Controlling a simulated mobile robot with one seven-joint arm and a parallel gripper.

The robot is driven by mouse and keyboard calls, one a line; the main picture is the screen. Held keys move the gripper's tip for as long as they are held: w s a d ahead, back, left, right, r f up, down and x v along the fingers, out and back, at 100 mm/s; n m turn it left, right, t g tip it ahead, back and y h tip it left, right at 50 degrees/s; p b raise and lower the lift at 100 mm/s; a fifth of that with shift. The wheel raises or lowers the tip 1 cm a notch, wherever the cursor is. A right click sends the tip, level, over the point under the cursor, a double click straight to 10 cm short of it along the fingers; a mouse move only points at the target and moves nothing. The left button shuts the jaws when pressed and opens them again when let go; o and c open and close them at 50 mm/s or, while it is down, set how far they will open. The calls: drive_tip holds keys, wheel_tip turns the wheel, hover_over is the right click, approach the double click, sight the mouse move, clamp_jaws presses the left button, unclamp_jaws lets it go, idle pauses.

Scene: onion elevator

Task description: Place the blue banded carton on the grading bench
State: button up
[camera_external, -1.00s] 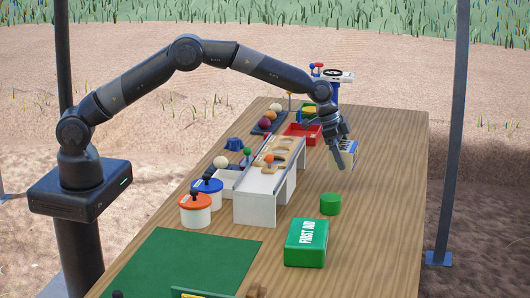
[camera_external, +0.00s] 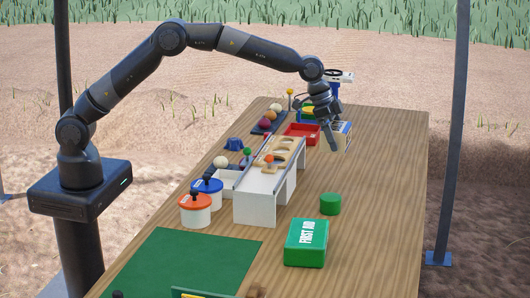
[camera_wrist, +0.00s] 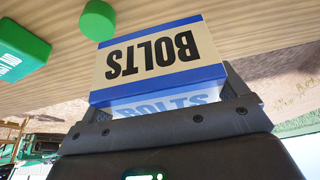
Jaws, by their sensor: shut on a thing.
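The blue banded carton (camera_external: 345,133) is cream with blue edges and is partly hidden behind my gripper (camera_external: 331,138). In the wrist view the carton (camera_wrist: 165,55) shows the word BOLTS upside down, and my gripper (camera_wrist: 168,100) is shut on it with one finger on each side. The long wooden bench (camera_external: 375,200) runs under the carton's far end area. The carton is over the far right part of the bench; I cannot tell whether its base touches the wood.
A red tray (camera_external: 303,138) is just left of the carton. A white sorting ramp (camera_external: 262,190), two lidded tubs, a green cylinder (camera_external: 330,204) and a green first aid box (camera_external: 306,243) stand nearer. The bench's right side is clear.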

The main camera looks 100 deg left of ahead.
drive_tip(key=s+d+m+g+h, duration=0.1)
drive_tip(key=s+d+m, duration=0.3)
drive_tip(key=d, duration=0.8)
drive_tip(key=s+d+m+g+h, duration=0.15)
drive_tip(key=s+d+m, duration=0.25)
drive_tip(key=d, duration=0.8)
drive_tip(key=s+d+m+h, duration=0.1)
drive_tip(key=s+d+m, duration=0.3)
drive_tip(key=d, duration=0.8)
drive_tip(key=s+d+r+m+g, duration=0.1)
drive_tip(key=s+d+m+g, duration=0.3)
drive_tip(key=s+d+m, duration=1.2)
drive_tip(key=w+f+n, duration=0.1)
drive_tip(key=f+n, duration=0.1)
drive_tip(key=f, duration=0.2)
drive_tip(key=w+a+f+n, duration=0.1)
drive_tip(key=f+n, duration=0.1)
drive_tip(key=f, duration=0.1)
drive_tip(key=w+f+n, duration=0.1)
drive_tip(key=f+n, duration=0.1)
drive_tip(key=f, duration=0.2)
drive_tip(key=shift+w+a+f+h, duration=0.25)
drive_tip(key=shift+w+a+f, duration=0.1)
drive_tip(key=shift+a, duration=0.05)
drive_tip(key=shift+f, duration=2)
drive_tip(key=shift+f, duration=0.1)
